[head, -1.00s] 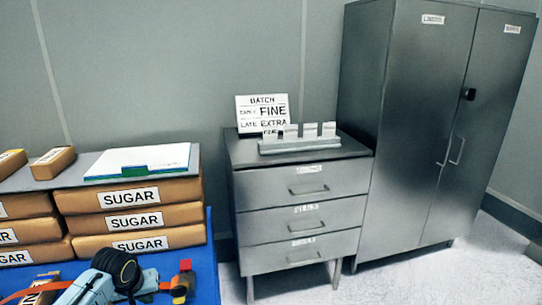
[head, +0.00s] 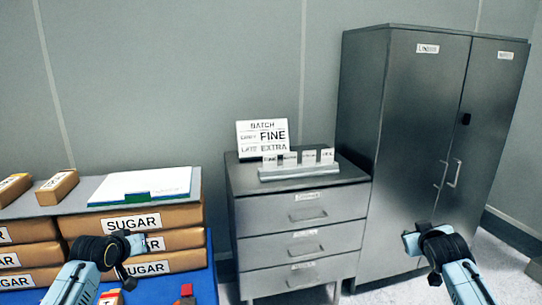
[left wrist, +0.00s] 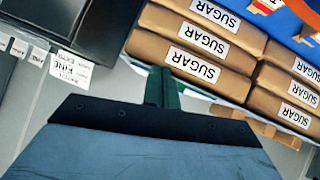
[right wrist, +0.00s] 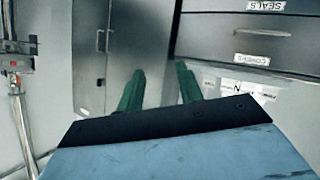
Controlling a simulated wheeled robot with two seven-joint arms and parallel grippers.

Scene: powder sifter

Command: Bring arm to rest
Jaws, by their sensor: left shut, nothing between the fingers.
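My left arm comes in at the lower left of the head view, and its gripper (head: 136,244) is in front of the stacked sugar bags (head: 131,223). In the left wrist view the green fingers of my left gripper (left wrist: 163,88) are together with nothing between them. My right arm comes in at the lower right of the head view, its gripper (head: 410,240) in front of the tall grey cabinet (head: 400,130). In the right wrist view the two green fingers of my right gripper (right wrist: 160,88) stand apart, with nothing seen between them.
A grey drawer unit (head: 300,238) stands between the sugar stack and the cabinet. On it are a batch sign (head: 262,138) and a small rack (head: 300,173).

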